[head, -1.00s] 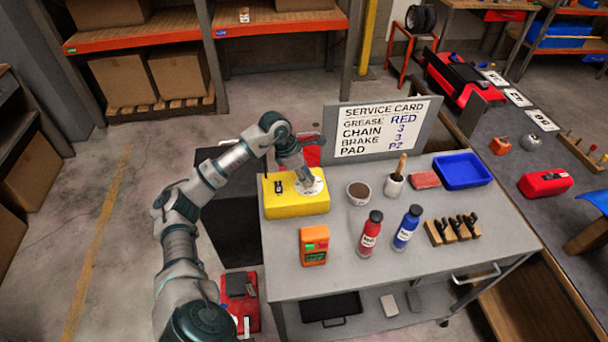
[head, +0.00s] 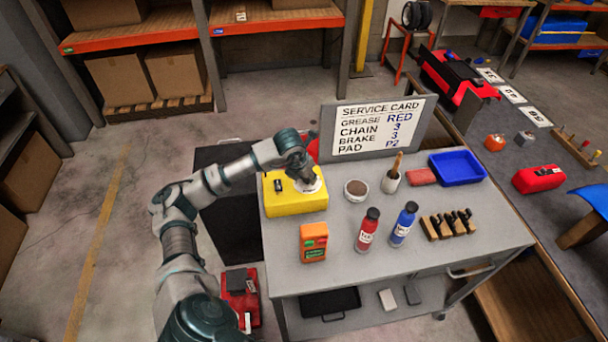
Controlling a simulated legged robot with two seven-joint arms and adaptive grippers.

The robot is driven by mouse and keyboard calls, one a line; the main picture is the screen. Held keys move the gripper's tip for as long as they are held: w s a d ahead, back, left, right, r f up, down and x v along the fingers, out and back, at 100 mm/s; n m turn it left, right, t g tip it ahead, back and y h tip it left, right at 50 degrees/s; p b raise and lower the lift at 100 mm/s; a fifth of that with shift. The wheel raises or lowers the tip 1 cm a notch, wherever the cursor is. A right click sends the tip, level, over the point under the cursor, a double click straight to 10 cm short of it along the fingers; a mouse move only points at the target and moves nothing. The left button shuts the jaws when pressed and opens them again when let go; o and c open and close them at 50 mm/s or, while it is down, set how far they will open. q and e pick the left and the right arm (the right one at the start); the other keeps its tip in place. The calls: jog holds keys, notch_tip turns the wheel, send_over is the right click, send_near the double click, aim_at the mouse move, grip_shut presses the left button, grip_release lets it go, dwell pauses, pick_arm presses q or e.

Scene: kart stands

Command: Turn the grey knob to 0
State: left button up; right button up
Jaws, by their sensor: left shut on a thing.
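A yellow box (head: 293,203) stands at the back left corner of the grey workbench. It carries a black switch (head: 279,185) on its left and a pale round dial plate (head: 317,188) on its right. My left gripper (head: 308,178) points down over the dial plate and is shut on the grey knob there. The gripper and wrist hide the knob, so its pointer and most of the dial marks cannot be read. My right gripper is not in view.
A service card (head: 385,126) stands behind the box. An orange meter (head: 313,242), a bowl (head: 356,190), a red bottle (head: 368,231), a blue bottle (head: 404,224), a wooden rack (head: 448,224) and a blue tray (head: 457,168) share the bench.

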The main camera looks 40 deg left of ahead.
pick_arm(q)
jog(key=shift+d+n+y, duration=0.15)
jog(key=shift+n+y, duration=0.15)
jog(key=shift+n, duration=0.4)
jog(key=shift+w+n+y, duration=0.15)
jog(key=shift+n+y, duration=0.25)
jog(key=shift+n, duration=0.7)
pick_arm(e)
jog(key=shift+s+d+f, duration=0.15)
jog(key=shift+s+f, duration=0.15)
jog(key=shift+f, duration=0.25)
pick_arm(q)
jog(key=shift+r, duration=0.1)
jog(key=o, duration=1.1)
jog(key=shift+c, duration=0.2)
jog(key=shift+o, duration=0.3)
jog(key=shift+w+f+g, duration=0.25)
jog(key=shift+g, duration=0.05)
jog(key=shift+s+a+r, duration=0.1)
jog(key=shift+s+a, duration=0.05)
jog(key=shift+a, duration=0.05)
jog(key=v, duration=1.1)
jog(key=shift+r, duration=0.25)
